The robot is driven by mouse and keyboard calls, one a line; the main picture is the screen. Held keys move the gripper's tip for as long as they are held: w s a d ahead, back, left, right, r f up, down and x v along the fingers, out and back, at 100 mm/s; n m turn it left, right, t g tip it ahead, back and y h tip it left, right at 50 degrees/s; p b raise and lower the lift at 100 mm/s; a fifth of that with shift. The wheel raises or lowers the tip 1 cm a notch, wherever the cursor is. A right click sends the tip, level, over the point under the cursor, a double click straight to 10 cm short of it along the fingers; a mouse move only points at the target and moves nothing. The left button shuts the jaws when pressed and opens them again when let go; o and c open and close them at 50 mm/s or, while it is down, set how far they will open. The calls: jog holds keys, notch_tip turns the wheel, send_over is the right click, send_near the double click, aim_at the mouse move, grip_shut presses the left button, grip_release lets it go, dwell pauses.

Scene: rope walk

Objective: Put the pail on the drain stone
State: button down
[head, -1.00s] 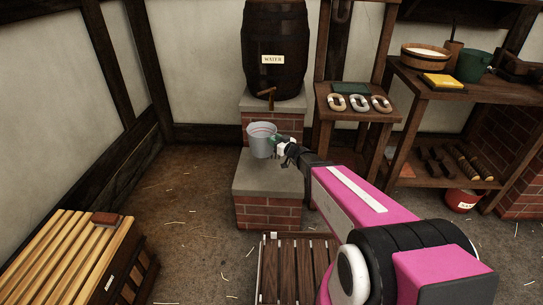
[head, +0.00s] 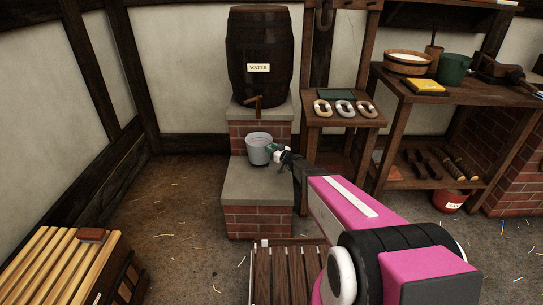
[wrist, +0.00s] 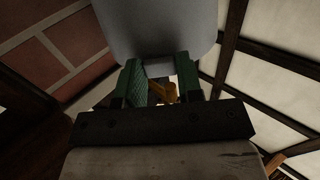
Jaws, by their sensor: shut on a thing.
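A light grey pail (head: 259,150) hangs upright at my gripper (head: 277,152), which is shut on its right side. In the wrist view the pail (wrist: 155,28) fills the top, with the green fingers (wrist: 158,70) at its edge. The drain stone (head: 257,188) is the grey slab on a low brick block, in front of the water barrel's stand. The pail shows over the rear part of the slab, below and near the barrel's tap. I cannot tell whether its base touches the stone.
The water barrel (head: 258,60) with its wooden tap (head: 253,101) stands close behind. A shelf with several rope rings (head: 343,108) and a workbench (head: 440,90) are to the right. A slatted wooden platform (head: 285,272) lies in front of the stone. Open floor is at left.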

notch_tip(320, 180, down, 4)
jog(key=shift+s+r, duration=0.1)
jog(key=shift+r, duration=0.1)
jog(key=c, duration=0.8)
grip_release()
jog(key=shift+f, duration=0.1)
